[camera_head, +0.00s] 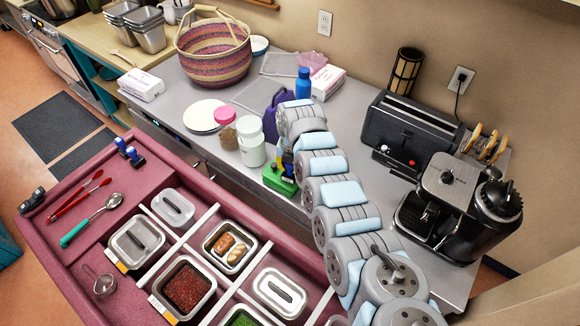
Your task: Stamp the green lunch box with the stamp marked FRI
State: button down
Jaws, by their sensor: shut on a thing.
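The green lunch box (279,180) sits on the grey counter near its front edge, partly covered by my arm. My gripper (285,160) is directly above it, pointing down and shut on a small stamp that is mostly hidden by the gripper and arm. I cannot read its marking, nor tell whether it touches the lid. Two blue stamps (130,152) stand at the back edge of the pink serving counter. Dark stamps (33,199) stand at its left edge. No lettering is legible on any of them.
A white-lidded jar (250,142), a pink-lidded jar (226,127) and a purple jug (276,114) stand close to the left of my gripper. A toaster (411,132) and a coffee machine (452,205) stand to the right. Food trays (184,287) fill the pink counter (82,257).

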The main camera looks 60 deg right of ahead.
jog(key=shift+r+p, duration=4.55)
jog(key=shift+r, duration=0.5)
jog(key=shift+f, duration=0.1)
jog(key=w+a+r+m+p, duration=0.1)
jog(key=w+a+r+m, duration=0.5)
jog(key=w+a, duration=0.6)
jog(key=w+a+r+m, duration=0.4)
jog(key=w+a+r, duration=0.4)
jog(key=w+a, duration=0.4)
jog(key=w+a+r+m, duration=0.1)
jog(key=a+r+m, duration=0.2)
jog(key=a, duration=0.8)
jog(key=w+a+r+m+p, duration=0.1)
jog(key=a+r+m, duration=0.3)
jog(key=a, duration=0.7)
jog(key=w+a+r+m+g, duration=0.1)
jog(key=w+a+r+m, duration=0.2)
jog(key=a, duration=0.8)
jog(key=shift+a+r+p, duration=0.15)
jog(key=shift+r+p, duration=0.15)
jog(key=shift+r, duration=0.2)
jog(key=shift+w, duration=0.1)
